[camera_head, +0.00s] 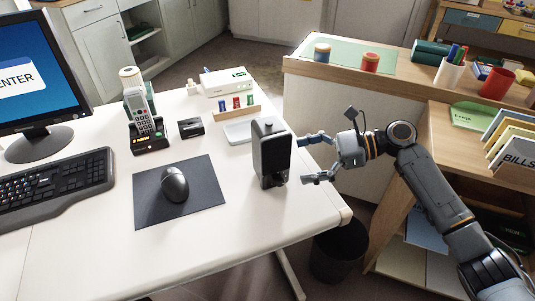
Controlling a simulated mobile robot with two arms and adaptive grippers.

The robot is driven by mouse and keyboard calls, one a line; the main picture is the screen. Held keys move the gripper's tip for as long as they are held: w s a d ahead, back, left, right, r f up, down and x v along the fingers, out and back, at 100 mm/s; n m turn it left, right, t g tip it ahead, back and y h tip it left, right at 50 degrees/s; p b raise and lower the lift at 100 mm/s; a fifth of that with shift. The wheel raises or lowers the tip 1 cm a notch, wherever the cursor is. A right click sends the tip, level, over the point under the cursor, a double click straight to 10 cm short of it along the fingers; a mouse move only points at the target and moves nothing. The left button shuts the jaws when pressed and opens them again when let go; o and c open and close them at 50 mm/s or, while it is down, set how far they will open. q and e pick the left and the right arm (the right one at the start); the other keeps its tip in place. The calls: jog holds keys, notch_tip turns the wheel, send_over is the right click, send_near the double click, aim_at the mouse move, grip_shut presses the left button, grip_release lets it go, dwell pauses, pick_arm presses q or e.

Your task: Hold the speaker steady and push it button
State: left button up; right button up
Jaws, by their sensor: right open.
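The speaker (271,157) is a dark upright box standing on the white desk near its right edge. A small raised part shows on its top; I cannot tell for sure whether it is the button. My right gripper (309,160) is open just right of the speaker, its two fingers pointing at the speaker's right side. The fingertips look close to the speaker, but I cannot tell whether they touch it. My left gripper is not in view.
A mouse (174,184) lies on a dark mat (150,212) left of the speaker. A phone (147,130) in its dock, a keyboard (60,186) and a monitor (36,75) stand further left. A wooden counter (300,68) is behind right. A dark bin (338,250) stands below the desk edge.

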aim_at(289, 162)
pick_arm(q)
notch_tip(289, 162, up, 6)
jog(key=b, duration=0.2)
pick_arm(e)
jog(key=x, duration=0.3)
jog(key=shift+f, duration=0.1)
jog(key=shift+a+p, duration=0.2)
jog(key=shift+p, duration=0.35)
jog(key=p+x, duration=0.2)
jog(key=shift+a, duration=0.35)
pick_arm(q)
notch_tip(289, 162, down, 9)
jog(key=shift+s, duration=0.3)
pick_arm(e)
jog(key=shift+a+f, duration=0.2)
jog(key=shift+a, duration=0.2)
jog(key=shift+c, duration=0.4)
jog(key=c, duration=0.3)
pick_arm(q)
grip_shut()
